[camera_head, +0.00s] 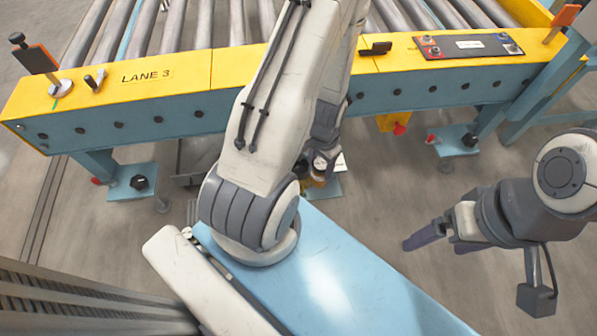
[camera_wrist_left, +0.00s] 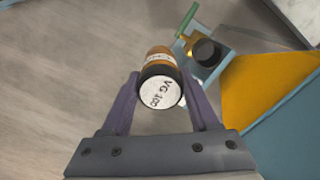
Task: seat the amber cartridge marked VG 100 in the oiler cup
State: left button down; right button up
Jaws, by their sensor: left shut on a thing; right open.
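My left gripper (camera_wrist_left: 160,90) is shut on the amber cartridge (camera_wrist_left: 158,55), its purple fingers on either side of it. Just beyond the cartridge in the left wrist view is a dark round fitting (camera_wrist_left: 207,52) with brass and a green lever, possibly the oiler cup; I cannot tell for sure. My right gripper (camera_head: 445,240) is open and empty over the floor.
A yellow and blue roller conveyor (camera_head: 150,75), marked LANE 3, crosses the back. A dark control panel (camera_head: 470,46) sits on its right part. A yellow piece (camera_head: 392,122) with a red knob hangs under the rail.

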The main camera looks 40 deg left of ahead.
pick_arm(q)
jog(key=w+a+f+b, duration=0.1)
jog(key=a+f+b, duration=0.1)
jog(key=a+f, duration=0.1)
jog(key=w+a+f+b, duration=0.1)
jog(key=a+f+b, duration=0.2)
jog(key=a+f, duration=0.1)
jog(key=w+a+f+b, duration=0.2)
jog(key=a+f+b, duration=0.1)
jog(key=a+f, duration=0.1)
jog(key=shift+f, duration=0.5)
jog(key=shift+r, duration=0.15)
jog(key=shift+d, duration=0.1)
jog(key=shift+c, duration=0.7)
grip_release()
notch_tip(320, 180, up, 12)
jog(key=p, duration=0.6)
jog(key=shift+p, duration=0.4)
